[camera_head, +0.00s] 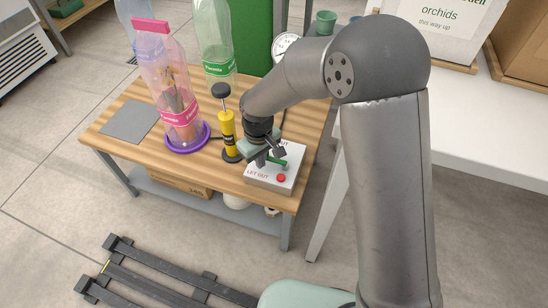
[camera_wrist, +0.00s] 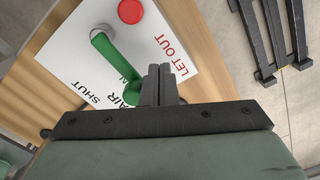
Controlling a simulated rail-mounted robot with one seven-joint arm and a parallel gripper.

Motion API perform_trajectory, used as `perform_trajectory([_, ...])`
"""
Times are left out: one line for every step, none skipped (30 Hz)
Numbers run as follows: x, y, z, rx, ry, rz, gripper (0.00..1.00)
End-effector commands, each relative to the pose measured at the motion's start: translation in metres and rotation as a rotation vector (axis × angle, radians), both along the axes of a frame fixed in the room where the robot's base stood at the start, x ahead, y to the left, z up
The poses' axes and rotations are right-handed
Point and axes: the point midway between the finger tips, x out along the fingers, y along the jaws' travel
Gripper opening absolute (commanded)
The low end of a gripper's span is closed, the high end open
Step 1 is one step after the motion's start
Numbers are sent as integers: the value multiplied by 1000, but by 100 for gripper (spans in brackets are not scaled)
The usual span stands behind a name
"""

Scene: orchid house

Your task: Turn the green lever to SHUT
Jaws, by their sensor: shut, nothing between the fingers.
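The green lever (camera_head: 277,162) sits on top of a white control box (camera_head: 262,181) at the front right of the wooden table. In the wrist view, the lever (camera_wrist: 118,58) runs from a grey pivot to a rounded end over the AIR IN label. The SHUT label (camera_wrist: 90,92) lies to the left of that end, and LET OUT (camera_wrist: 172,55) to its right. My gripper (camera_wrist: 162,84) is shut and empty, low over the box. Its fingers are close beside the lever's end, on the LET OUT side. I cannot tell whether they touch it. My gripper also shows in the head view (camera_head: 268,156).
A red button (camera_head: 281,178) is on the box. A yellow pump (camera_head: 228,131) stands just left of it. A pink-labelled bottle (camera_head: 168,85) stands in a purple ring (camera_head: 187,147), with a green-labelled bottle (camera_head: 215,45) behind. A grey mat (camera_head: 128,119) lies at the table's left.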

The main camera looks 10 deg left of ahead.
Motion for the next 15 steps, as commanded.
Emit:
perform_trajectory([2,0,0,-1,1,0,0])
perform_trajectory([4,1,0,-1,1,0,0])
perform_trajectory([6,1,0,-1,2,0,0])
perform_trajectory([7,2,0,-2,1,0,0])
perform_trajectory([9,2,0,-1,1,0,0])
perform_trajectory([11,3,0,-1,1,0,0])
perform_trajectory([12,3,0,-1,1,0,0])
perform_trajectory([13,3,0,-1,1,0,0])
perform_trajectory([15,4,0,-1,1,0,0])
perform_trajectory([16,4,0,-1,1,0,0])
perform_trajectory([17,4,0,-1,1,0,0])
perform_trajectory([17,4,0,-1,1,0,0])
perform_trajectory([17,4,0,-1,1,0,0])
perform_trajectory([17,4,0,-1,1,0,0])
perform_trajectory([17,4,0,-1,1,0,0])
